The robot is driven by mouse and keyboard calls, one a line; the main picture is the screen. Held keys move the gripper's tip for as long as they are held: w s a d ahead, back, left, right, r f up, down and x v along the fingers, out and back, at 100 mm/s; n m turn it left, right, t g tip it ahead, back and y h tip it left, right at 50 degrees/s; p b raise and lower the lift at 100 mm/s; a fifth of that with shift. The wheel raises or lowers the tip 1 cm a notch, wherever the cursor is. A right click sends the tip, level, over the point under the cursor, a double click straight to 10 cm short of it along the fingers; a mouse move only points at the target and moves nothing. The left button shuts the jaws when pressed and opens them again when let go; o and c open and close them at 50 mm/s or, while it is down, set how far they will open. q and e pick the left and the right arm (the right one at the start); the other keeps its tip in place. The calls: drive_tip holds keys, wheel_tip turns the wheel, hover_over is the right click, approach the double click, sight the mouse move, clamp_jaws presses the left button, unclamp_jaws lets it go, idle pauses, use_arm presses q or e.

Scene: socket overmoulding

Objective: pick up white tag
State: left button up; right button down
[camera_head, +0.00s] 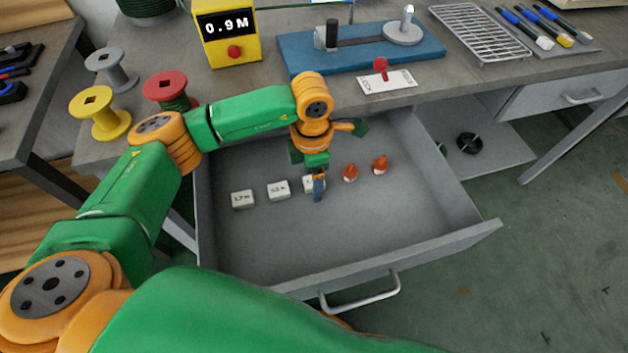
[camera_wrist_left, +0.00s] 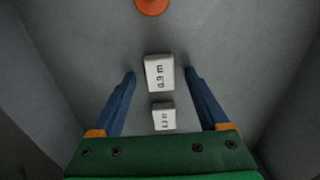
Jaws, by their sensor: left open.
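Three small white tags lie in a row in the open drawer (camera_head: 400,225). The left tag (camera_head: 243,199) seems to read 1.7 m; the middle tag (camera_head: 278,190) is hard to read. The right tag (camera_head: 307,184) is partly hidden behind my left gripper (camera_head: 318,190). In the left wrist view, a tag marked 0.9 m (camera_wrist_left: 159,72) lies between the open blue fingers (camera_wrist_left: 160,76), with gaps on both sides. Another tag (camera_wrist_left: 164,116) lies nearer the palm, apart from the first. My right gripper is not in view.
Two orange-and-white pieces (camera_head: 350,173) (camera_head: 380,164) stand right of the tags; an orange top shows in the wrist view (camera_wrist_left: 152,5). The drawer front (camera_head: 400,262) and side walls surround the space. A yellow box (camera_head: 228,35) on the bench displays 0.9M.

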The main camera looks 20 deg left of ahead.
use_arm(q)
clamp_jaws()
